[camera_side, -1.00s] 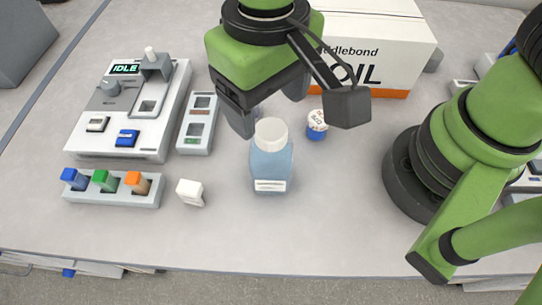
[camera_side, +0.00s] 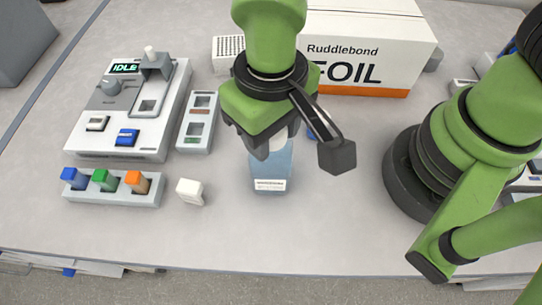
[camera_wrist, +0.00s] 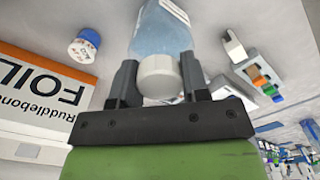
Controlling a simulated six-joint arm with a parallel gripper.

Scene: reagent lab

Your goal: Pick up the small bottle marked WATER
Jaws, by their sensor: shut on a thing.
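A pale blue bottle (camera_side: 270,170) with a white label stands upright on the table in the side view, its upper part hidden behind my gripper (camera_side: 268,146). In the wrist view, the bottle (camera_wrist: 162,28) has a white cap (camera_wrist: 158,77) that sits between the two dark fingers of my gripper (camera_wrist: 157,80). My gripper is shut on the bottle at its cap end. The writing on the label is too small to read.
A small blue and white jar (camera_wrist: 84,46) stands beside the bottle. A FOIL box (camera_side: 365,50) is behind. A rack with coloured caps (camera_side: 112,188), a white block (camera_side: 190,191) and an instrument (camera_side: 130,110) are to the left. The front table is clear.

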